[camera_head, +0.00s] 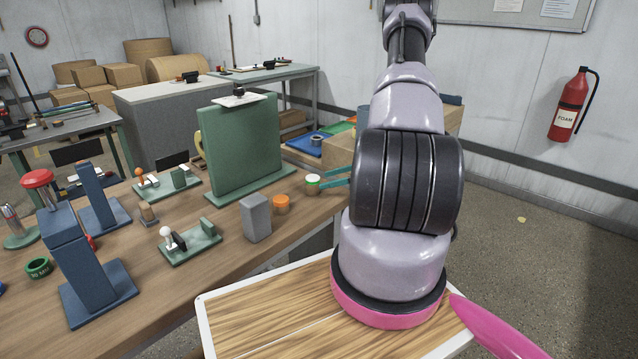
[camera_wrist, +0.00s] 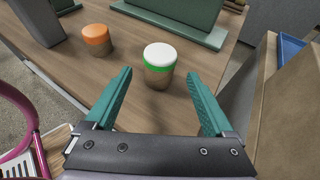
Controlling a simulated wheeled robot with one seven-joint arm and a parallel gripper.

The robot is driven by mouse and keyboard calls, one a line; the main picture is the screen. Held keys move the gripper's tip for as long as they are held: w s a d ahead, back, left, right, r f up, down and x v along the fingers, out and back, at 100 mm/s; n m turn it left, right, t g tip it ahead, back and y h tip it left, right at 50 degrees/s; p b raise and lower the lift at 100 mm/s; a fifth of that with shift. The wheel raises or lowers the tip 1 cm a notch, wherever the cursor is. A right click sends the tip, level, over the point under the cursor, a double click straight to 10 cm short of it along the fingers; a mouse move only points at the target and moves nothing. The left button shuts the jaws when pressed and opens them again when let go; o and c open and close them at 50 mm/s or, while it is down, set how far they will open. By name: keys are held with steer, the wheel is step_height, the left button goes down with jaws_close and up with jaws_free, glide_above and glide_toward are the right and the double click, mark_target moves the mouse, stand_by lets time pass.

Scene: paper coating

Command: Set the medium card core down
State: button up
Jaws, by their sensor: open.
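A short brown card core with a white top and a green band (camera_head: 312,183) stands upright near the right edge of the wooden bench. It also shows in the wrist view (camera_wrist: 158,68), just ahead of and between my spread fingers. I cannot tell from a label whether it is the medium one. My gripper (camera_wrist: 160,77) is open, its two teal fingers apart with clear space on both sides of the core. In the head view my gripper (camera_head: 323,178) is partly hidden behind my arm. A similar core with an orange top (camera_head: 281,204) stands to the left.
A grey block (camera_head: 255,218) stands beside the orange-topped core. A tall green panel on a base (camera_head: 245,145) rises behind. Green and blue fixtures crowd the bench's left side. A cardboard box (camera_wrist: 285,110) is close on the right in the wrist view.

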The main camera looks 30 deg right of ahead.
steer(key=v, duration=0.7)
steer(key=s+a+r+n+g+h, duration=0.1)
steer(key=a+r+n+g, duration=0.2)
steer(key=a+r+n, duration=0.55)
steer(key=s+a+r+n+g, duration=0.1)
steer(key=a+r+n+g, duration=0.15)
steer(key=a+r, duration=0.7)
steer(key=s+a+r+n+t+h, duration=0.2)
steer(key=s+r+n, duration=0.3)
steer(key=s+r, duration=0.3)
steer(key=s+a+r+n+t+h, duration=0.2)
steer(key=s+a+r+n+h, duration=0.3)
steer(key=s+r, duration=0.3)
step_height(320, 180, up, 5)
steer(key=shift+s+a+f+n, duration=0.15)
steer(key=shift+s+f+n, duration=0.05)
steer(key=shift+n, duration=0.3)
